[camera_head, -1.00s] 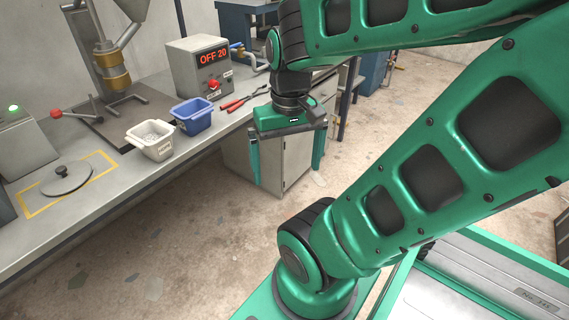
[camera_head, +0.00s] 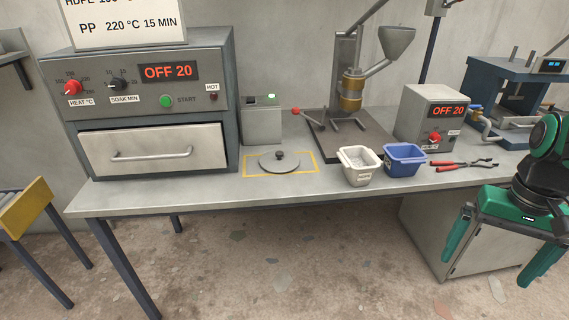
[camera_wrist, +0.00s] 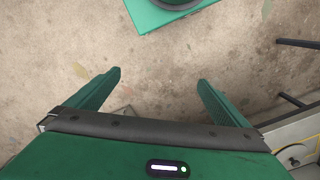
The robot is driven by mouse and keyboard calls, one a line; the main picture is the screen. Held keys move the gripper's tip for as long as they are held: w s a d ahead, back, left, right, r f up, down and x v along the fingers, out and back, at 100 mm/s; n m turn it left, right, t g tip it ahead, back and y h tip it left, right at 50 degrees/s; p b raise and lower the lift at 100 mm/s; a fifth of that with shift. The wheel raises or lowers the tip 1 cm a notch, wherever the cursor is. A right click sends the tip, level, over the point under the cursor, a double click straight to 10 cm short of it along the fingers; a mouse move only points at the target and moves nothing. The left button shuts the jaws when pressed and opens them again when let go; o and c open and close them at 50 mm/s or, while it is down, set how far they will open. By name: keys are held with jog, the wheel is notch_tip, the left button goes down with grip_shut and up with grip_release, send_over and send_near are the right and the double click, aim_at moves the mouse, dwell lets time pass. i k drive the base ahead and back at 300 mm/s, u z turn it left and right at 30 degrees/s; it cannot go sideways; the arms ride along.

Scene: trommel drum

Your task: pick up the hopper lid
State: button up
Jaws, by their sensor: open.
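The hopper lid (camera_head: 290,163) is a flat grey disc with a dark knob on top. In the head view it lies on the bench inside a yellow outlined rectangle, left of the white tub. My gripper (camera_head: 500,258) is at the right edge of the head view, in front of the bench cabinet, well to the right of the lid. Its green fingers point down, spread apart and empty. In the wrist view my gripper (camera_wrist: 158,88) shows bare floor between its fingers.
A white tub (camera_head: 359,178) and a blue tub (camera_head: 404,172) stand right of the lid. Behind are a press with a hopper (camera_head: 396,42) and a red-knobbed lever. An oven (camera_head: 150,155) stands left. Red-handled pliers (camera_head: 463,165) lie right. Floor before the bench is clear.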

aim_at(279, 161)
jog(key=z, duration=2.05)
jog(key=k, duration=0.8)
jog(key=u, duration=1.6)
jog(key=i, duration=0.75)
